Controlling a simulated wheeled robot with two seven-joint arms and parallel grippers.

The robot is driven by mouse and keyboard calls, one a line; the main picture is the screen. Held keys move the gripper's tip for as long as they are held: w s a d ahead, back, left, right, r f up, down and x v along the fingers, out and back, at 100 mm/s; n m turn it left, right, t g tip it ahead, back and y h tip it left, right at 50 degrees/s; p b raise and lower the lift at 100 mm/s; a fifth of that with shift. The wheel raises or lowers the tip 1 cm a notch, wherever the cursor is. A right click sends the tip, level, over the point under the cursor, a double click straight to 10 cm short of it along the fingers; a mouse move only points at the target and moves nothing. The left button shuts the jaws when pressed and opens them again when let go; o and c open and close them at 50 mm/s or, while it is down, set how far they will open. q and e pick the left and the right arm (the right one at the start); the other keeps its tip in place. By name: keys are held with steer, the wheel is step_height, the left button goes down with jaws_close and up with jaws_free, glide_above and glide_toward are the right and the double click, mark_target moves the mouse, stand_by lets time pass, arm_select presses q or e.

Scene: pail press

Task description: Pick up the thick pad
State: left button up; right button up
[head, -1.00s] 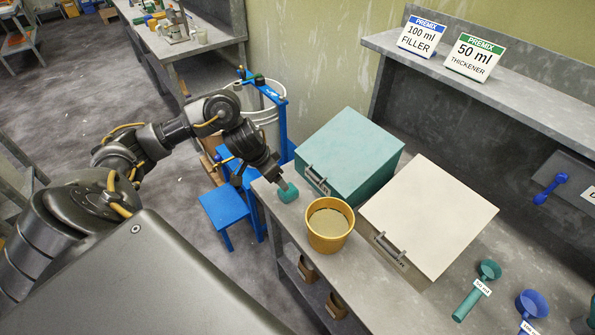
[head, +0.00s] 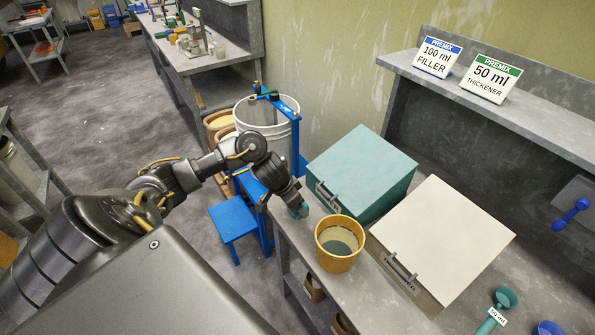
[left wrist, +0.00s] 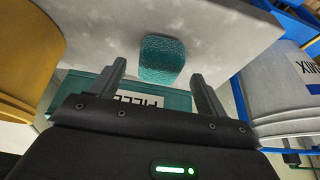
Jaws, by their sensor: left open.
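The thick pad is a teal, rough-surfaced block (left wrist: 162,58) on the grey bench; in the head view only part of it (head: 303,211) shows beside my gripper. My left gripper (left wrist: 157,71) is open, with one finger on each side of the pad's near end in the left wrist view. Whether the fingers touch it cannot be told. In the head view my left gripper (head: 294,205) is at the bench's left end, close over the pad. My right gripper is not in view.
A yellow pail (head: 340,257) stands just right of the pad. Behind it are a teal lidded bin (head: 362,172) and a white lidded bin (head: 445,235). A blue stand (head: 233,222) and a grey bucket (head: 266,118) are left of the bench.

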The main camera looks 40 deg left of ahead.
arm_select(q)
steer(key=shift+x, duration=1.5)
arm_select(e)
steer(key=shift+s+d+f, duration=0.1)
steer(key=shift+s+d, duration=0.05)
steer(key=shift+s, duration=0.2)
arm_select(q)
steer(key=shift+r, duration=0.1)
steer(key=shift+c, duration=0.3)
steer(key=c, duration=1.1)
steer(key=shift+w+r, duration=0.1)
steer(key=shift+r, duration=0.4)
step_height(320, 180, up, 2)
steer(key=shift+r, duration=0.2)
steer(key=s+r, duration=0.3)
steer(key=s, duration=0.1)
steer(key=s+d+r+p, duration=0.1)
steer(key=s+r, duration=0.2)
steer(key=s, duration=0.2)
steer(key=s+r, duration=0.3)
steer(key=s, duration=0.2)
steer(key=shift+s+d+r+p, duration=0.1)
steer(key=shift+d+r+p, duration=0.1)
steer(key=shift+r+p, duration=0.1)
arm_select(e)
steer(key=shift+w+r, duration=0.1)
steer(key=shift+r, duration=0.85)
